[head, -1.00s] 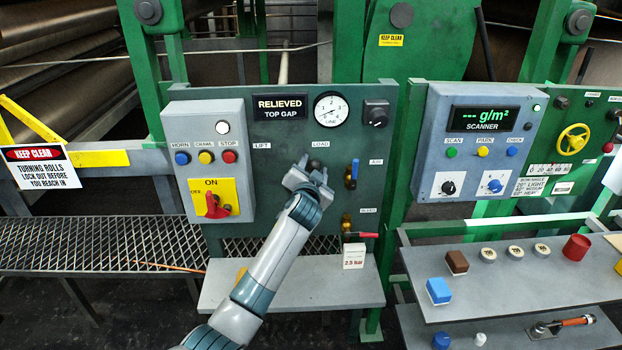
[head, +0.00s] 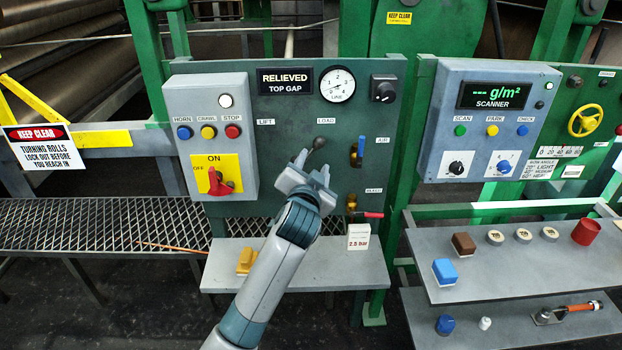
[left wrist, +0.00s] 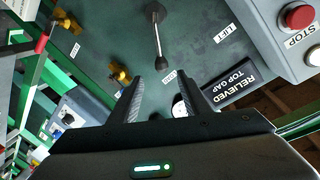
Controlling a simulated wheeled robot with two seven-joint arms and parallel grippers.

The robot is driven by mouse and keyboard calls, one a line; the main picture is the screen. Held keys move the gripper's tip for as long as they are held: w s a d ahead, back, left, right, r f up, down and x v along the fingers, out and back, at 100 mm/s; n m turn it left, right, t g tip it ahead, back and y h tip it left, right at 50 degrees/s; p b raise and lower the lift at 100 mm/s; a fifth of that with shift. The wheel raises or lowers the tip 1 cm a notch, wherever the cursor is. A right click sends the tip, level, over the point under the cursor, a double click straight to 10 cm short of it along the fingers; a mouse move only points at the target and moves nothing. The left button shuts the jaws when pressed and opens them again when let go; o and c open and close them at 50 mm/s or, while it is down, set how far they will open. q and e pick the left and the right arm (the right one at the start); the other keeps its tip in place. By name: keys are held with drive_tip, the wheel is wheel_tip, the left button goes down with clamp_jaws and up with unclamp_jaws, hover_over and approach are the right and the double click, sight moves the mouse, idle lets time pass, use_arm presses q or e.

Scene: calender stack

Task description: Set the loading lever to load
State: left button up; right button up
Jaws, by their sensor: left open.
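The loading lever (head: 319,143) is a grey rod with a dark knob on the green panel. Its knob is just below the LOAD label (head: 326,121) and to the right of the LIFT label (head: 265,122). In the left wrist view the lever (left wrist: 157,35) shows whole, its knob beside the LOAD label (left wrist: 169,77). My left gripper (head: 312,166) is open and empty, just below the knob. In the left wrist view its fingertips (left wrist: 163,84) point at the panel, apart from the knob. The lever's base is hidden behind the gripper in the head view.
A grey box with a red rotary switch (head: 216,181) stands left of the lever. A blue-handled valve (head: 359,150) and a red-handled valve (head: 368,214) are to its right. A shelf (head: 290,277) below holds a yellow item (head: 246,259) and a white block (head: 358,236).

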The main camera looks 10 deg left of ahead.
use_arm(q)
drive_tip(key=shift+s+d+r+b, duration=0.15)
drive_tip(key=shift+s+b, duration=0.05)
drive_tip(key=shift+s, duration=0.95)
drive_tip(key=shift+s+d+r+b, duration=0.1)
drive_tip(key=shift+s+d+b, duration=0.1)
drive_tip(key=shift+s, duration=0.95)
drive_tip(key=shift+f, duration=0.1)
